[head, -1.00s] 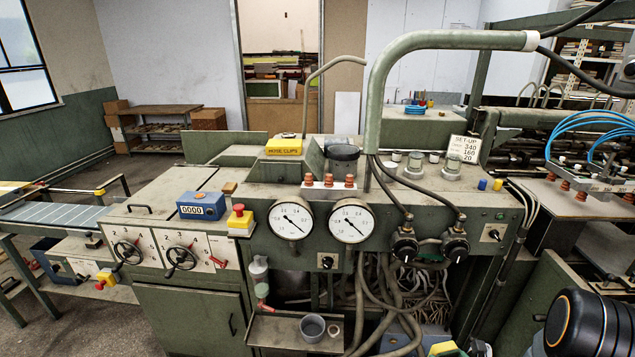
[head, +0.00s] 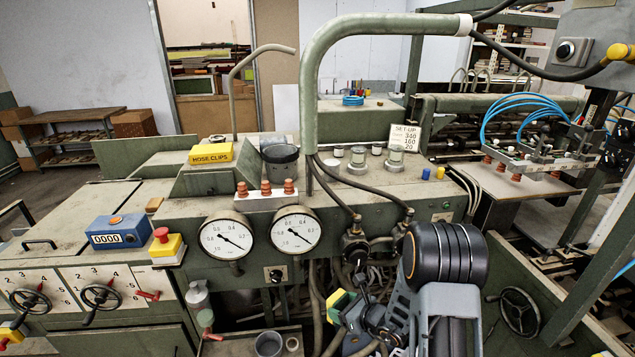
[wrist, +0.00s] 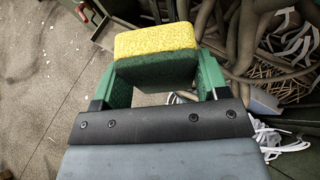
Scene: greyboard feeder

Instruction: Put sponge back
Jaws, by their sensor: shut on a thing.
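A sponge (wrist: 155,42), yellow on one side and dark green on the other, is held between the two green fingers of my gripper (wrist: 160,72) in the wrist view. The gripper is shut on it, with a finger at each side. In the head view the yellow of the sponge (head: 337,303) shows low in the middle, in front of the machine's hoses. My gripper (head: 346,311) is partly hidden there by my arm. The sponge is in the air, apart from the machine's top.
The green machine's top holds a yellow hose clips box (head: 211,153), a dark cup (head: 281,160), jars (head: 357,158) and a set-up card (head: 404,137). Two gauges (head: 227,236) face me. Hoses hang beside my gripper. A small grey cup (head: 269,343) stands on a low shelf.

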